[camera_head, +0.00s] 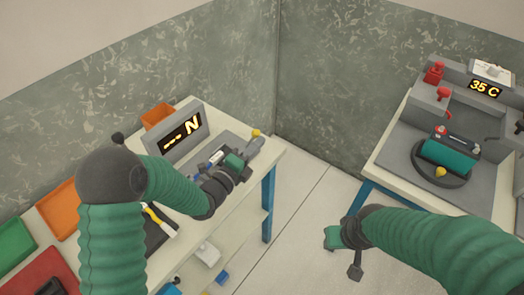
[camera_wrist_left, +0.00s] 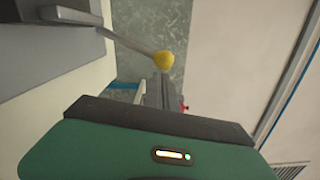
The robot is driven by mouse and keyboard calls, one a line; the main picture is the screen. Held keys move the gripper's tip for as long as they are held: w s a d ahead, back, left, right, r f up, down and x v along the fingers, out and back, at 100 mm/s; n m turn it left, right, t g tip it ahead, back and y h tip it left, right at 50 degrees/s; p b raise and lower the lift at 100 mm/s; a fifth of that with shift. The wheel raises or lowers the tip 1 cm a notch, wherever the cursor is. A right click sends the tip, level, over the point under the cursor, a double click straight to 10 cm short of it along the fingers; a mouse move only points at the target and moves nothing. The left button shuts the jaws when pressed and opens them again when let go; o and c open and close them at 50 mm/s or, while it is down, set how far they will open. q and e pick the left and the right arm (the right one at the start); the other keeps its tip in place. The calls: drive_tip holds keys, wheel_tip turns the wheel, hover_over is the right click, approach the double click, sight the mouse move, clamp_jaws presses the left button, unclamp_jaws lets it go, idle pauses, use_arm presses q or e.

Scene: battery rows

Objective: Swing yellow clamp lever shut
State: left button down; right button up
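A yellow ball knob (camera_head: 256,132) stands at the far end of the grey fixture on the left table. In the left wrist view the yellow knob (camera_wrist_left: 164,60) sits on the end of a thin grey lever rod (camera_wrist_left: 128,42) that comes in from the upper left.
The right table holds a teal cylinder (camera_head: 448,158) on a round dark base, another yellow knob (camera_head: 440,171), red clamps (camera_head: 434,73) and a 35 C display (camera_head: 485,88). Floor lies between the tables.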

use_arm(q)
drive_tip(key=w+a+r+n, duration=0.1)
drive_tip(key=w+a+n, duration=0.5)
drive_tip(key=a+n, duration=0.2)
drive_tip(key=shift+w+a+r+n+g, duration=0.3)
drive_tip(key=shift+a+n, duration=0.1)
drive_tip(key=shift+n, duration=0.8)
drive_tip(key=shift+a, duration=0.1)
